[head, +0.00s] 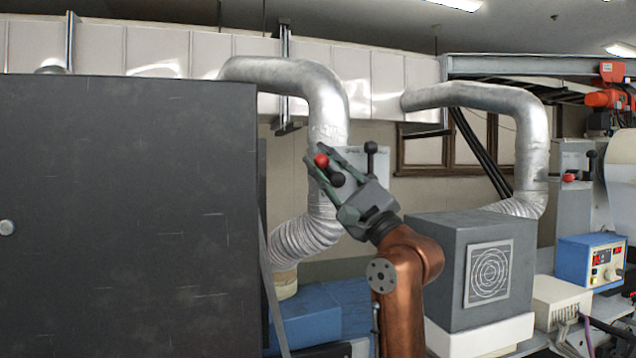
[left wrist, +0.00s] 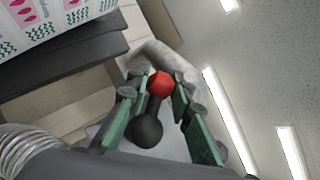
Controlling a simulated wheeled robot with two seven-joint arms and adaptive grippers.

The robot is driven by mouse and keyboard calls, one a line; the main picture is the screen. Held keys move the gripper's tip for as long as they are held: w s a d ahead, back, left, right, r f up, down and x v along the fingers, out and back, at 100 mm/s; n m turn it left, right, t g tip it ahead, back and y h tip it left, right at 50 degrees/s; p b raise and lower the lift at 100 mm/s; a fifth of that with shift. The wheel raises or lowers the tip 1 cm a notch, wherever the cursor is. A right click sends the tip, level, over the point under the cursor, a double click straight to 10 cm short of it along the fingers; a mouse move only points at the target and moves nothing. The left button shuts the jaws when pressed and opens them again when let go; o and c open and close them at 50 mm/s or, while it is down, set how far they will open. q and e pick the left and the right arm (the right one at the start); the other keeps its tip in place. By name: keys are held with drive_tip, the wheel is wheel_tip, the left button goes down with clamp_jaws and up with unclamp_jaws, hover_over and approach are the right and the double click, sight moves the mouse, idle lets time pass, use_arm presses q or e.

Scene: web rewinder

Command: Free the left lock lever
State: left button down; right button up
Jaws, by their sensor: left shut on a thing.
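My left gripper (head: 324,166) reaches up from the lower middle of the head view, with its green-padded fingers closed in on the left lock lever. The lever's red ball (head: 321,160) shows at the fingertips, and a black ball (head: 337,180) shows between the fingers, nearer the palm. In the left wrist view the red ball (left wrist: 160,83) sits between the two fingertips, with the black ball (left wrist: 147,130) and a dark rod closer to the camera. The fingers hide part of the lever and its mount. My right gripper is not in view.
An upright black-knobbed lever (head: 371,148) stands just right of my gripper on a light grey housing. A large dark panel (head: 130,210) fills the left. Silver ducts (head: 330,110) hang behind. A grey box (head: 470,265) and a blue control unit (head: 592,260) stand to the right.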

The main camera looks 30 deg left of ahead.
use_arm(q)
drive_tip(key=shift+w+d+r+m+t+b, duration=0.15)
drive_tip(key=shift+m+t+b, duration=0.3)
drive_tip(key=shift+m+t, duration=0.4)
drive_tip(key=shift+w+d+m+t+b, duration=0.1)
drive_tip(key=shift+m+t+b, duration=0.35)
drive_tip(key=shift+m+t, duration=0.4)
drive_tip(key=shift+r+m+t+h, duration=0.1)
drive_tip(key=shift+m+t+h, duration=0.2)
drive_tip(key=shift+m, duration=0.2)
drive_tip(key=shift+d, duration=0.1)
drive_tip(key=shift+t, duration=0.3)
drive_tip(key=c, duration=1.7)
unclamp_jaws()
drive_tip(key=shift+w, duration=0.1)
drive_tip(key=v, duration=1.2)
drive_tip(key=shift+d, duration=0.1)
